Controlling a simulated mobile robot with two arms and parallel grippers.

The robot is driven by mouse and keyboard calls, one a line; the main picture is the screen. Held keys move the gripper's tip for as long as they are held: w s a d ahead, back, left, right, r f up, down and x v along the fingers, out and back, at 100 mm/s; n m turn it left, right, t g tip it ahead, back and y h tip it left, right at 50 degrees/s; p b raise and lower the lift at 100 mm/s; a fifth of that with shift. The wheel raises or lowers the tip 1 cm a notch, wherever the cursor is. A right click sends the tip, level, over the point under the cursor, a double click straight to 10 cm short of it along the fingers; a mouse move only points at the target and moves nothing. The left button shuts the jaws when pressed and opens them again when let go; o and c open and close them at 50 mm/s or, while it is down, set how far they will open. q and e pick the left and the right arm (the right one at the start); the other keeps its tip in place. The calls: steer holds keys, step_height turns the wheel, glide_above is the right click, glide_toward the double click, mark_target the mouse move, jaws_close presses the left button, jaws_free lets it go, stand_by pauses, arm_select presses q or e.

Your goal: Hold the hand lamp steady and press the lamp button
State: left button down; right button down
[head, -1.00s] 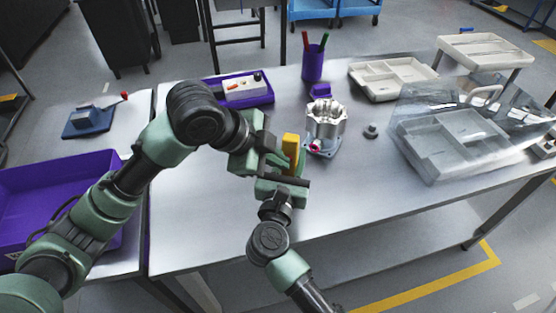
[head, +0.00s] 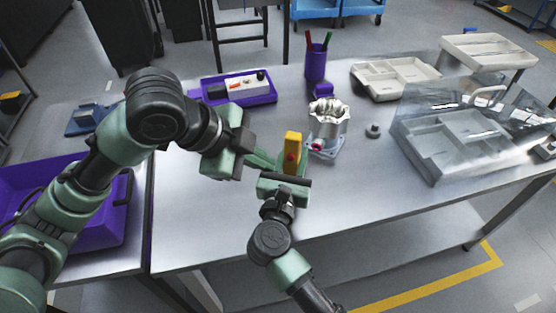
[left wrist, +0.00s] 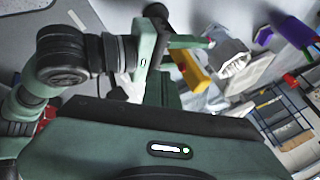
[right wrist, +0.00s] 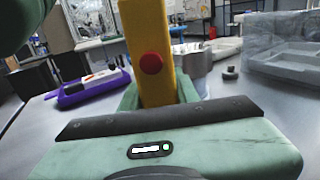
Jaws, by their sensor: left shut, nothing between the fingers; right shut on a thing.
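The yellow hand lamp (head: 293,146) stands upright in my right gripper (head: 291,171), which is shut on its lower part, above the table. Its red button (head: 291,157) faces my side and is uncovered; it shows large in the right wrist view (right wrist: 151,63). My left gripper (head: 272,163) is shut and empty, left of the lamp, apart from the button. I cannot tell whether the lamp is lit.
A machined housing (head: 327,122) stands just behind and right of the lamp. A small grey part (head: 373,131) lies beside it. A purple tray (head: 262,99), a purple pen cup (head: 316,65) and pale trays (head: 395,78) stand farther back. The table front is clear.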

arm_select(q)
steer(key=v, duration=0.5)
steer(key=shift+s, duration=0.1)
arm_select(e)
steer(key=shift+d, duration=0.1)
steer(key=c, duration=1)
jaws_free()
steer(key=shift+f, duration=0.1)
steer(key=shift+o, duration=0.2)
steer(key=shift+w, duration=0.1)
steer(key=s+a, duration=0.2)
steer(key=s, duration=1)
steer(key=shift+a, duration=0.15)
